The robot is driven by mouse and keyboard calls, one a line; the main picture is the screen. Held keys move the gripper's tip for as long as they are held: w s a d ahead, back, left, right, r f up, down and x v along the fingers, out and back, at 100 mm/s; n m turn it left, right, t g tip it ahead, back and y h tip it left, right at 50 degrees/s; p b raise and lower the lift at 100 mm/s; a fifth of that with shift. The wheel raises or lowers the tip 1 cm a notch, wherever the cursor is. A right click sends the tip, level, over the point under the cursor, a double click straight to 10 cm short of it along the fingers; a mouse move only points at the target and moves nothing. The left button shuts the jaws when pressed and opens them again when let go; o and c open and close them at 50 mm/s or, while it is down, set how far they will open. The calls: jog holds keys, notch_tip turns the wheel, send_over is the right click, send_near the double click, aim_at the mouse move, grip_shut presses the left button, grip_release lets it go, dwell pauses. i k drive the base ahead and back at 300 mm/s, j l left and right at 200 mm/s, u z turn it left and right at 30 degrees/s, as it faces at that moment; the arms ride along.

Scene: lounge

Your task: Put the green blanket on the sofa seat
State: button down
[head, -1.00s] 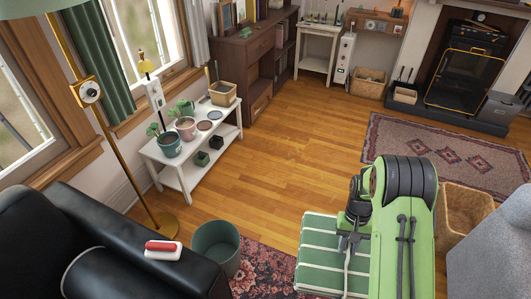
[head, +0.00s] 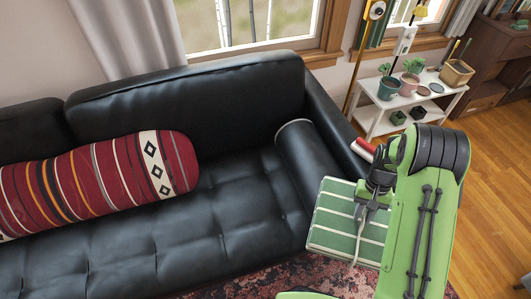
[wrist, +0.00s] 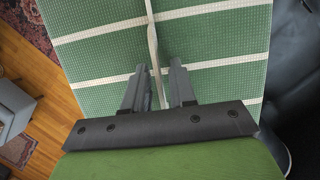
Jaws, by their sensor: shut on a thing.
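The green blanket (head: 333,222) is a folded green block with white stripes and a pale cord around it. My gripper (head: 362,212) is shut on the cord at the blanket and holds it up in front of the sofa's right end. In the wrist view the blanket (wrist: 210,55) fills the upper middle, with my gripper's fingers (wrist: 160,82) against it at the cord. The black sofa seat (head: 215,235) is tufted and lies to the left of the blanket. I cannot tell the exact gap between them.
A red striped bolster (head: 110,180) lies on the seat's left part. A dark roll (head: 308,150) lies along the right armrest, which has a red and white roller (head: 362,148) on it. A plant bench (head: 408,108) stands at the right. A patterned rug (head: 275,278) lies in front.

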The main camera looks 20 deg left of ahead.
aim_at(235, 227)
jog(key=j+u, duration=1.35)
jog(key=i+j+u, duration=0.15)
jog(key=j+u, duration=0.3)
jog(key=l, duration=0.1)
